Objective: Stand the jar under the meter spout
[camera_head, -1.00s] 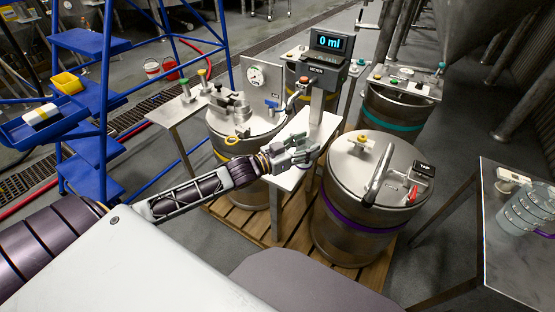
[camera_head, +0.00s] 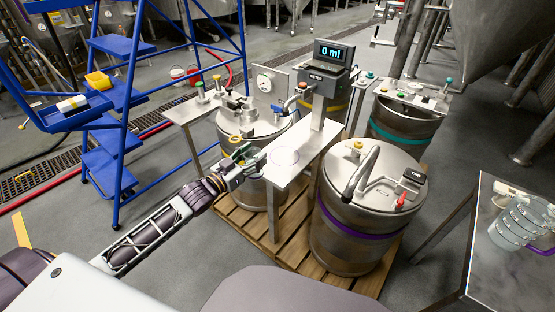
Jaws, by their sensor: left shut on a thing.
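The meter (camera_head: 330,65) stands on a post at the back of a small steel stand (camera_head: 312,150), its screen reading 0 ml. Its spout (camera_head: 291,103) hangs over the stand's left part. Below it, a faint round outline (camera_head: 285,157) shows on the stand top; I cannot tell whether it is a clear jar or a mark. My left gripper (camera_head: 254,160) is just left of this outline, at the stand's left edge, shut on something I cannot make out. A clear graduated vessel (camera_head: 520,222) with a purple handle stands on the right table. My right gripper is not in view.
A purple-banded drum (camera_head: 350,215) stands right of the stand, with another drum (camera_head: 250,122) behind my left gripper. Both are on a wooden pallet (camera_head: 238,205). Blue steps (camera_head: 110,170) stand at left. The right table (camera_head: 486,265) has bare room in front.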

